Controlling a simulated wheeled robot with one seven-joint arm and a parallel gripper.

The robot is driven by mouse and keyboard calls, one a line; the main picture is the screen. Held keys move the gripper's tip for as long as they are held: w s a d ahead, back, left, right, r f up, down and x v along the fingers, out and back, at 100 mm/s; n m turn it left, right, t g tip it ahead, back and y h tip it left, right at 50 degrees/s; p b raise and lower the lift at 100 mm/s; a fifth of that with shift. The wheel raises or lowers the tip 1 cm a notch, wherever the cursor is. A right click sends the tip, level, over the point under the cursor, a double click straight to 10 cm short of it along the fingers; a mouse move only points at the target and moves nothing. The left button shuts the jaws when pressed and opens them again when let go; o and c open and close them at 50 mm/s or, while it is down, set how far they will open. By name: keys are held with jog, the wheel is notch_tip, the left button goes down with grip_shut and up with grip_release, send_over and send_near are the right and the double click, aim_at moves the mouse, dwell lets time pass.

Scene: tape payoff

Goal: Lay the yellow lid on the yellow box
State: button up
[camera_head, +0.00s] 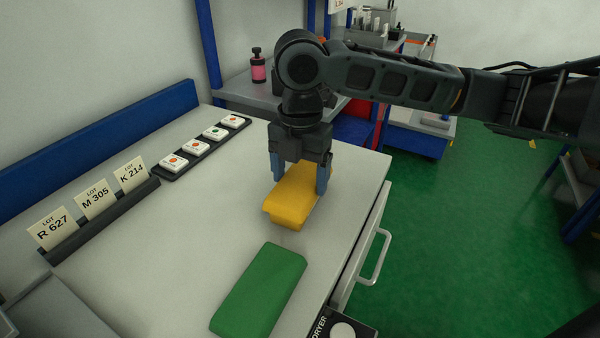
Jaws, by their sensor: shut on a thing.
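My gripper (299,181) points straight down over the middle of the worktop, its two blue-grey fingers on either side of a yellow piece. It is shut on the yellow lid (290,204), whose smooth top shows in front of and between the fingers. The yellow box (286,222) shows only as a narrow, slightly inset strip below the lid's near edge; the rest is hidden by the lid and gripper. The lid looks lined up over the box. I cannot tell whether the lid rests fully on it or a small gap remains.
A green box (260,290) lies nearer on the grey worktop (190,235). A dark tray with several white pieces (197,147) and a rack of lot cards (97,199) stand at left. A drawer handle (377,258) juts out at right. A pink bottle (258,66) stands behind.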

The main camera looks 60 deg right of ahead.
jog(key=o, duration=0.9)
jog(key=shift+r, duration=3.9)
